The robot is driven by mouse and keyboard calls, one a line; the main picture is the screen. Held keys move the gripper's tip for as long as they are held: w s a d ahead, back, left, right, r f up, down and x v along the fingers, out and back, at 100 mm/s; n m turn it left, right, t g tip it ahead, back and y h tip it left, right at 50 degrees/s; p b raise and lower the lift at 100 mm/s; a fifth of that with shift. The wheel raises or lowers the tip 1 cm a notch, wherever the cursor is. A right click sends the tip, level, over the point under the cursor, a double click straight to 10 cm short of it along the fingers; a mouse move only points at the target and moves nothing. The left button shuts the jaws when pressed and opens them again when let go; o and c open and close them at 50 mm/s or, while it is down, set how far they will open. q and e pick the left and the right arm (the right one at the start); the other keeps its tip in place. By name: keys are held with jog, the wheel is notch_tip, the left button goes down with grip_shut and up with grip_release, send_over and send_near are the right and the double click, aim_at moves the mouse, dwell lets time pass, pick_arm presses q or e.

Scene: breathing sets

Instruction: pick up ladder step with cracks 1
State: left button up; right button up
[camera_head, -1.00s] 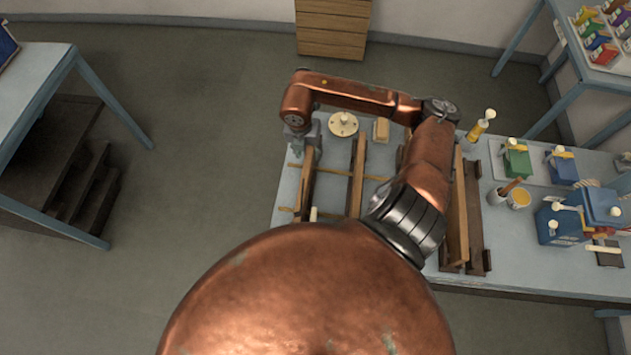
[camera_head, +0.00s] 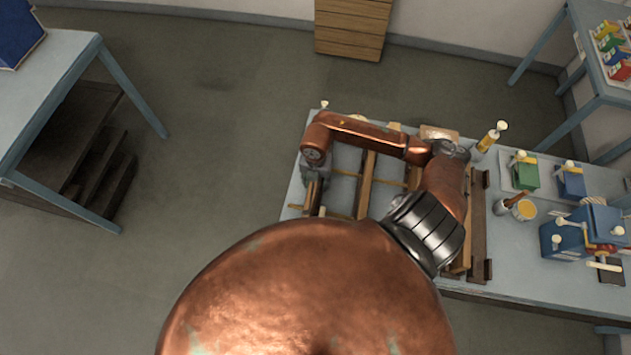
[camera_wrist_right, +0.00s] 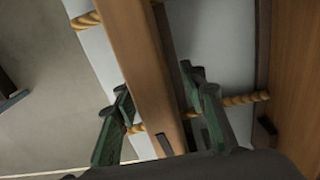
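In the right wrist view a long brown wooden bar (camera_wrist_right: 138,50) runs between the two fingers of my right gripper (camera_wrist_right: 158,88). The fingers are spread, one on each side of the bar; contact cannot be told. Twisted tan rods (camera_wrist_right: 242,99) cross beneath the bar. In the head view the right gripper (camera_head: 313,172) is small and partly hidden by its arm, over the left wooden bar (camera_head: 313,197). No cracks can be made out, so I cannot tell which piece is the cracked ladder step. My left gripper is not in view.
Another wooden bar (camera_head: 366,185) lies right of the gripper on the grey-blue table (camera_head: 525,262). To the right are a yellow pot (camera_head: 524,209), green box (camera_head: 525,172) and blue box (camera_head: 571,182). My arm hides the table's middle. Floor left of the table is clear.

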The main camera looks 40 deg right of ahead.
jog(key=shift+c, duration=0.5)
grip_shut()
dwell(0.3)
